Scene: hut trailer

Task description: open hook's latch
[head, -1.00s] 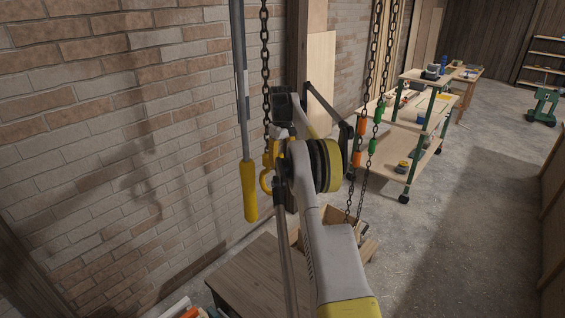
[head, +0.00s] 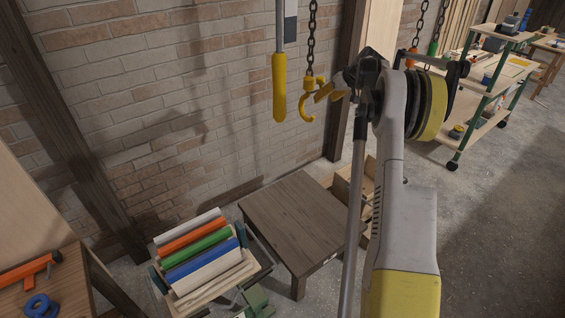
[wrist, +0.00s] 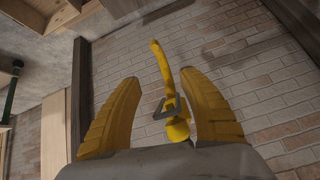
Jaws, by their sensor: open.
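The yellow hook (head: 308,105) hangs from a dark chain in front of the brick wall in the head view, with its curved end down. My gripper (head: 328,92) is just right of the hook, its yellow fingers pointing at it. In the wrist view my gripper (wrist: 163,85) is open, one finger on each side. Between the fingers are a small grey latch (wrist: 160,108) and yellow parts that look like the hook (wrist: 175,128). The fingers look apart from the latch. In the head view the latch is too small to make out.
A grey pole with a yellow handle (head: 279,88) hangs close left of the hook. A tool cart (head: 480,100) is at the right. Open floor lies right of my arm.

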